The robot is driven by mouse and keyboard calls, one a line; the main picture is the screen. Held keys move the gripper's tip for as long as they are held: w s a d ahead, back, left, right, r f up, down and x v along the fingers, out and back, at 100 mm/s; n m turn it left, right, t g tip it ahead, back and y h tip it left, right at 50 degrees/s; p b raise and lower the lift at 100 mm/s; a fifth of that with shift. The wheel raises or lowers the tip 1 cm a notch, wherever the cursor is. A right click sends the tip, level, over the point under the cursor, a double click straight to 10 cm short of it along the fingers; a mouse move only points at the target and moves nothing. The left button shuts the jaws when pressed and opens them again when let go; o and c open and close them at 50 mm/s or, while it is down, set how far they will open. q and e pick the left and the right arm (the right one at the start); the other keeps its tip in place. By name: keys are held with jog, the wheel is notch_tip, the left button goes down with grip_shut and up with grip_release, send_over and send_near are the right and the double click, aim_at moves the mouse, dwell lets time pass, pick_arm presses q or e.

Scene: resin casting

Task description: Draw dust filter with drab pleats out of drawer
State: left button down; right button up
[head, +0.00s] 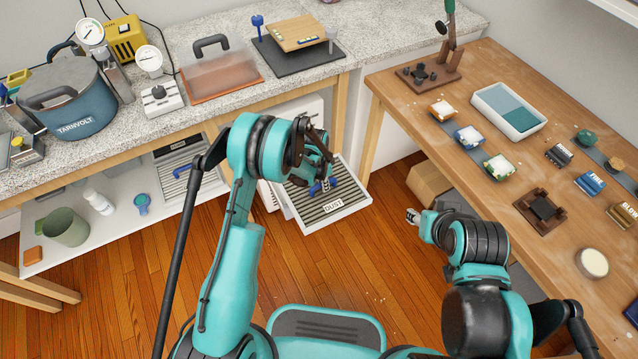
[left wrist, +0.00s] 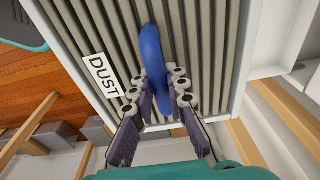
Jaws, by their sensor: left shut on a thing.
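The dust filter (head: 345,207) has drab grey-beige pleats, a pale frame, a white DUST label and a blue handle (left wrist: 150,45). It lies flat and low, in front of a white unit (head: 298,118) below the bench; it also fills much of the left wrist view (left wrist: 205,50). My left gripper (head: 320,183) is over it, its fingers shut on the blue handle, as the left wrist view (left wrist: 157,88) shows. My arm hides part of the filter and unit, so I cannot tell how much is still inside. My right gripper (head: 412,216) is to the right, away from the filter.
Another pleated panel with a blue handle (head: 181,171) is on the left under the bench. The wooden table (head: 455,140) stands right, with a cardboard box (head: 428,184) beneath. A green jug (head: 68,228) stands on the low shelf (head: 105,235). The floor in front is mostly clear.

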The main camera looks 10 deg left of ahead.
aim_at(333, 202)
pick_arm(q)
jog(key=shift+s+d, duration=0.1)
jog(key=shift+s, duration=0.1)
dwell(0.3)
jog(key=shift+s+d+b, duration=0.4)
jog(key=shift+s+d, duration=0.5)
jog(key=shift+s, duration=0.3)
jog(key=shift+s+d+b, duration=0.35)
jog(key=shift+s+d, duration=0.5)
jog(key=shift+s, duration=0.3)
